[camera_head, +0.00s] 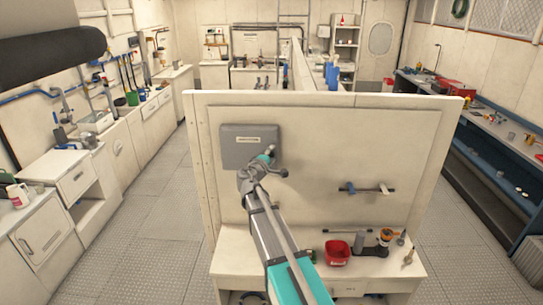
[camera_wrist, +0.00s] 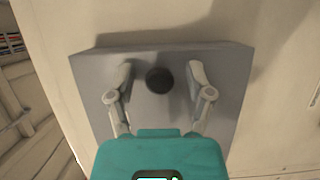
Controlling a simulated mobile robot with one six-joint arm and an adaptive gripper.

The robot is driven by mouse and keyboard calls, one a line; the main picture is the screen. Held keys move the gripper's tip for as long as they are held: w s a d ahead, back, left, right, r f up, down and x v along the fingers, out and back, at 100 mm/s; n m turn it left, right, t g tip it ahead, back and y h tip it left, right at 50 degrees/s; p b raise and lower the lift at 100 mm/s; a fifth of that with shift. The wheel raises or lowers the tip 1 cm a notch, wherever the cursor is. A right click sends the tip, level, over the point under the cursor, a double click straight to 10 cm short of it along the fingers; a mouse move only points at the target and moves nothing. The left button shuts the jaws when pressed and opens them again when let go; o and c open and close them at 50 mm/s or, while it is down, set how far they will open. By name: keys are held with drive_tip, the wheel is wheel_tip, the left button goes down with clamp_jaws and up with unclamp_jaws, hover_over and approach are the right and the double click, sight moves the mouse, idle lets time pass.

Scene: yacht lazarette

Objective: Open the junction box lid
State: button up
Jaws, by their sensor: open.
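The junction box (camera_head: 241,139) is a grey box with a pale label, mounted on the upright cream panel. Its grey face (camera_wrist: 146,53) fills the middle of the wrist view, with a dark round knob (camera_wrist: 159,80) on it. The lid looks shut. My gripper (camera_wrist: 160,72) is open, with one finger on each side of the knob in that view; I see no contact with it. In the head view my gripper (camera_head: 264,165) is in front of the box's lower right part and hides it.
A bar with fittings (camera_head: 366,189) is mounted on the panel to the right. Below, a bench (camera_head: 415,268) holds a red bin (camera_head: 337,252), a grey cup and tools. Floor (camera_head: 155,225) is clear to the left. Counters line both sides.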

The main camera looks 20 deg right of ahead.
clamp_jaws()
drive_tip(key=shift+s, duration=0.2)
idle(0.4)
